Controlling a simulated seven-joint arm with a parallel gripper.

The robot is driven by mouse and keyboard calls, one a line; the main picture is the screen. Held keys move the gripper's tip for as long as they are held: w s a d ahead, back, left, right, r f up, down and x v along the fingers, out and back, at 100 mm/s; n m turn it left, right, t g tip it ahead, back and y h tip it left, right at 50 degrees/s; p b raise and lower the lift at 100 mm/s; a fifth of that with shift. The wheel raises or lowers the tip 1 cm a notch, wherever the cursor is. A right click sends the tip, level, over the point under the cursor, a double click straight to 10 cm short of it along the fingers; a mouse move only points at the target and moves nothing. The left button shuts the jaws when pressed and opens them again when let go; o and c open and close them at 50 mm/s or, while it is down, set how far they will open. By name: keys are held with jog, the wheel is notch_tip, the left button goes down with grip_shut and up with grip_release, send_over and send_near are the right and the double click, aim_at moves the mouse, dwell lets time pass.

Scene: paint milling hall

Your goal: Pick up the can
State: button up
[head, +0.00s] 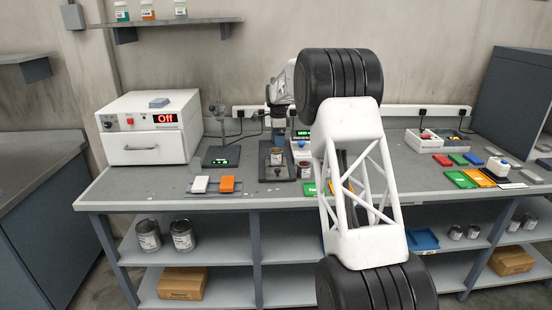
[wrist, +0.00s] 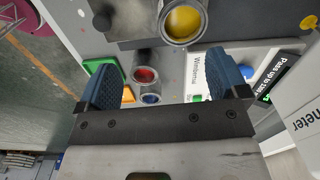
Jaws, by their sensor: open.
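A small open metal can with yellow contents (wrist: 184,21) shows at the top of the wrist view, beyond my fingertips. In the head view a can (head: 277,156) stands on a dark stand (head: 268,172) at mid-bench, apparently the same one. My gripper (wrist: 165,60) is open, with its two blue fingers apart and nothing gripped. In the head view it hangs above the stand, mostly hidden by my arm. Small containers with red (wrist: 146,76) and blue (wrist: 150,98) show between the fingers in the wrist view, lower down. Other cans (head: 182,235) stand on the lower shelf.
A white oven (head: 150,146) reading "Off" stands at the left of the bench. A white scale-like device (wrist: 194,80) is close to the can. Coloured cards (head: 462,179) lie at right.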

aim_at(276, 155)
jog(key=w+f, duration=0.2)
jog(key=shift+w+a+f+m, duration=0.25)
jog(key=shift+a+f+m, duration=0.05)
jog(key=shift+a+m, duration=0.1)
jog(key=shift+f, duration=1.3)
jog(key=shift+f, duration=0.15)
jog(key=shift+w+f, duration=0.2)
jog(key=shift+f, duration=2.3)
jog(key=shift+c, duration=0.2)
